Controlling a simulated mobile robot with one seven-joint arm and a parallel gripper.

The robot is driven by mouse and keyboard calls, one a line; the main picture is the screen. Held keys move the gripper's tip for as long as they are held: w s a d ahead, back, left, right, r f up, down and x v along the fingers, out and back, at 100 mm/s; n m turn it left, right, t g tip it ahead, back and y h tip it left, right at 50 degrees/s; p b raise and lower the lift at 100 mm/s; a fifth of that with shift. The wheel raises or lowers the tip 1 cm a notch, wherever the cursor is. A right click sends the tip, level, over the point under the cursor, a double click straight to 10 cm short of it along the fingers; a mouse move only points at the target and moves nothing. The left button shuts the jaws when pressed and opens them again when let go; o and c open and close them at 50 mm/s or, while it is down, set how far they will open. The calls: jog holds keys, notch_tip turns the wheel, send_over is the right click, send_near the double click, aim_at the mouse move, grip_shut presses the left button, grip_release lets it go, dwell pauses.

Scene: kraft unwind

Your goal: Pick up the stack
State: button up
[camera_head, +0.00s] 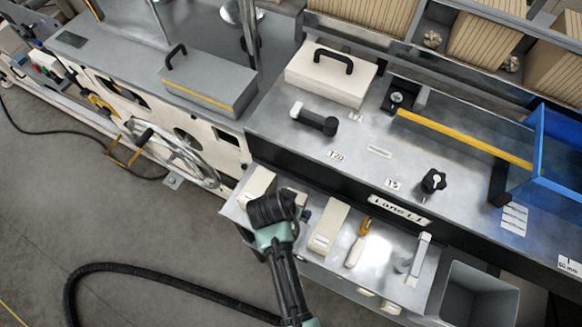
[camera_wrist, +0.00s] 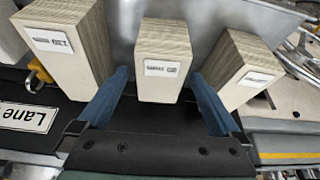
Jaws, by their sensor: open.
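Several pale upright stacks with small white labels stand on the metal shelf (camera_head: 375,262) in the head view. The left stack (camera_head: 257,186) and the right stack (camera_head: 329,226) show clearly; the middle stack (camera_head: 297,193) is mostly hidden behind my gripper (camera_head: 272,210). In the wrist view the middle stack (camera_wrist: 162,45) stands between the two blue fingers of my gripper (camera_wrist: 160,85), with a neighbour stack (camera_wrist: 65,40) to the left and another (camera_wrist: 243,65) to the right. My gripper is open, one finger on each side of the middle stack. I cannot tell whether the fingers touch it.
A yellow-handled tool (camera_head: 358,242) and a metal-handled piece (camera_head: 418,255) lie farther right on the shelf. A grey bin (camera_head: 478,298) stands at the shelf's right end. The machine's front with a Lane L1 plate (camera_head: 399,211) rises behind. Neighbouring stacks leave narrow gaps.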

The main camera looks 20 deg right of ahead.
jog(key=shift+w+d+f, duration=0.2)
jog(key=shift+f, duration=0.45)
jog(key=c, duration=1.5)
jog(key=shift+o, duration=0.2)
jog(key=shift+r, duration=0.1)
